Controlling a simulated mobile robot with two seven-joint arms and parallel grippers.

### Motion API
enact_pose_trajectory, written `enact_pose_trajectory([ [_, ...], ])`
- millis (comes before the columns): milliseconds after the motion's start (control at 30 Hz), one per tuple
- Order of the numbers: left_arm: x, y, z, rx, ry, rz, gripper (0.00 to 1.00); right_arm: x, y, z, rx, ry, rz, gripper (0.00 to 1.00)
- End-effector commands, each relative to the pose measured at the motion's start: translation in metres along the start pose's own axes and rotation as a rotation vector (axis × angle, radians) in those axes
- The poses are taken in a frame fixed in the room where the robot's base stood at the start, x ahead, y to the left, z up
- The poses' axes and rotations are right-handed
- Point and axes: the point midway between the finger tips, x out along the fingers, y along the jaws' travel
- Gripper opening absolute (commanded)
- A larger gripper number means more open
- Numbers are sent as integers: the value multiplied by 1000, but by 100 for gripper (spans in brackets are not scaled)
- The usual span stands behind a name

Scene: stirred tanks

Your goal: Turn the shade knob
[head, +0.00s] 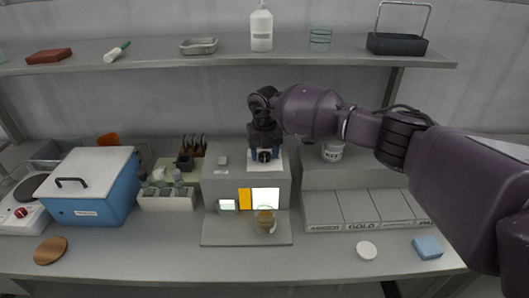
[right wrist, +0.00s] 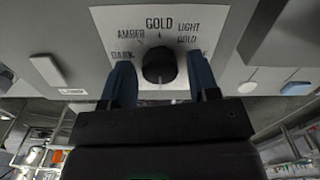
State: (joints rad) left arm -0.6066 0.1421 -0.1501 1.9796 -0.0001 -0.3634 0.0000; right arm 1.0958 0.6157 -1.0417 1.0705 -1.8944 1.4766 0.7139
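The shade knob (right wrist: 159,66) is black and round, on a white dial plate (right wrist: 109,19) marked DARK, AMBER, GOLD and LIGHT GOLD, with a last label partly hidden. In the right wrist view my right gripper (right wrist: 161,72) is open, with one blue finger on each side of the knob and a visible gap to it. In the head view the right gripper (head: 264,153) is over the top of the grey machine (head: 222,184), at the dial. A glass vessel of amber liquid (head: 265,221) stands on the machine's base, before a lit white panel (head: 265,196). My left gripper is not in view.
A yellow patch (head: 245,198) and a small screen (head: 227,205) are on the machine's front. A blue box with a white lid (head: 92,190) stands left. A grey stepped block (head: 340,213) marked GOLD stands right. A blue sponge (head: 427,247) and white disc (head: 366,250) lie in front.

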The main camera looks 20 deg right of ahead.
Motion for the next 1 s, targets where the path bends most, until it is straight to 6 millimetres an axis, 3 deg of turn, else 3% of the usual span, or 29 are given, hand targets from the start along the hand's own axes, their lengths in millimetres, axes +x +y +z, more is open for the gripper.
enact_pose_trajectory([
  [433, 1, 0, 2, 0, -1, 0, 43, -9, 0, 0, 0, -1, -1, 61],
  [1000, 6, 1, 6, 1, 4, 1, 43, -97, 0, 0, -1, -1, -1, 61],
])
